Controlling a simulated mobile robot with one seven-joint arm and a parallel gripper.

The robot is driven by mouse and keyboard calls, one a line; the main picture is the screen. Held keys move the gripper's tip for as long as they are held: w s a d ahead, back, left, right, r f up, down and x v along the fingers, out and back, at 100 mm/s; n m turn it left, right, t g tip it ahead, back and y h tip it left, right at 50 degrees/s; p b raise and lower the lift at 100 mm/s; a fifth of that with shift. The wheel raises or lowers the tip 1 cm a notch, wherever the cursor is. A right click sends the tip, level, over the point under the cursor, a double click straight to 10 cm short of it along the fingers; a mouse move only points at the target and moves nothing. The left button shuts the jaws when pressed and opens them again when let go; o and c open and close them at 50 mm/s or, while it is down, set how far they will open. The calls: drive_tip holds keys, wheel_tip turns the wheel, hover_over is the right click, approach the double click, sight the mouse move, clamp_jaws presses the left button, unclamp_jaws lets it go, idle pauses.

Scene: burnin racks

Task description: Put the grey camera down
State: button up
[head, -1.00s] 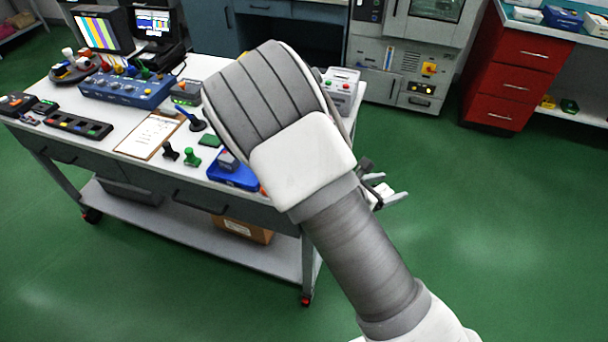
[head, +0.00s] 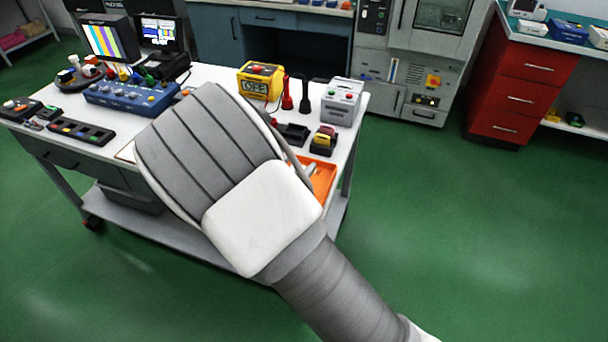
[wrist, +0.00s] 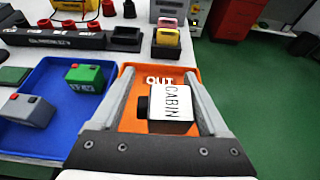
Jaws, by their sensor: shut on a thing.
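In the wrist view my gripper (wrist: 158,76) is shut on the grey camera (wrist: 171,112). The camera has a white face marked CABIN and a black round part on its left side. It is over the orange tray (wrist: 129,119), which is marked OUT, between the tray's sides. I cannot tell whether its underside touches the tray floor. In the head view my arm covers the gripper and the camera, and only the right part of the orange tray (head: 325,177) shows.
Left of the orange tray is a blue tray (wrist: 40,72) with a green box (wrist: 84,77) and a grey box (wrist: 28,109). Behind stand a yellow-and-black device (wrist: 166,40) and a dark rack (wrist: 55,38). Green floor lies right of the table.

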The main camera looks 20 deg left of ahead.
drive_tip(key=x, duration=0.5)
drive_tip(key=shift+s+d+f, duration=0.2)
drive_tip(key=shift+d+f, duration=0.05)
drive_tip(key=shift+f, duration=0.1)
drive_tip(key=shift+f+b, duration=0.4)
drive_tip(key=shift+f, duration=1.65)
drive_tip(key=o, duration=1.3)
drive_tip(key=shift+r, duration=0.1)
